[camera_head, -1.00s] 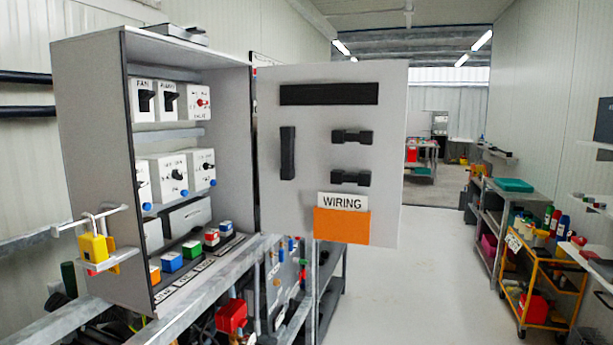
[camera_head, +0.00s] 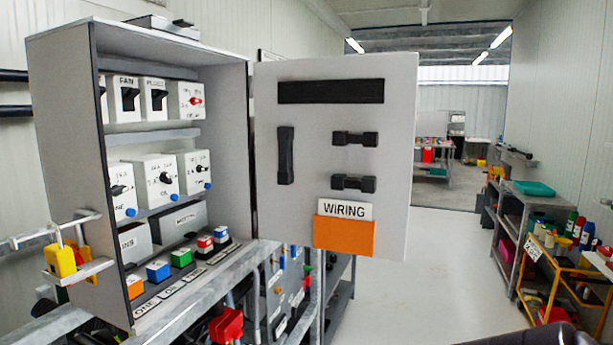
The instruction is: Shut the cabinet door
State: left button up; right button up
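The grey cabinet (camera_head: 68,150) stands at the left with its front open, showing switch boxes and a row of coloured buttons inside. Its door (camera_head: 225,90) is hinged on the cabinet's right side and stands wide open, with its inner face toward me. The door's inner face carries black handles and bars, a WRITING-style label reading WIRING (camera_head: 345,210) and an orange pocket (camera_head: 343,236). Neither gripper shows. A dark rounded shape at the bottom right edge may be part of my arm.
A metal frame (camera_head: 205,298) runs under the cabinet. A yellow padlock (camera_head: 62,260) hangs on a bracket at the cabinet's left front. A yellow cart (camera_head: 540,275) and grey shelving (camera_head: 505,225) line the right wall. The floor (camera_head: 425,285) between is clear.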

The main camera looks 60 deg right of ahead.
aim_at(337, 128)
jog(key=l+u, duration=0.15)
jog(key=l, duration=0.3)
jog(key=k+l+u, duration=0.1)
jog(key=l, duration=0.3)
jog(key=k+l+u, duration=0.15)
jog(key=l, duration=0.25)
jog(key=k+l+u, duration=0.15)
jog(key=l, duration=0.3)
jog(key=k+l, duration=0.15)
jog(key=l, duration=0.2)
jog(key=k+l, duration=0.1)
jog(key=l, duration=0.3)
jog(key=k+l, duration=0.15)
jog(key=l, duration=0.2)
jog(key=k+l, duration=0.15)
jog(key=l, duration=0.25)
jog(key=k+l, duration=0.15)
jog(key=l, duration=0.2)
jog(key=k+l+u, duration=0.1)
jog(key=l, duration=0.3)
jog(key=k+l, duration=0.15)
jog(key=l, duration=0.2)
jog(key=j, duration=0.65)
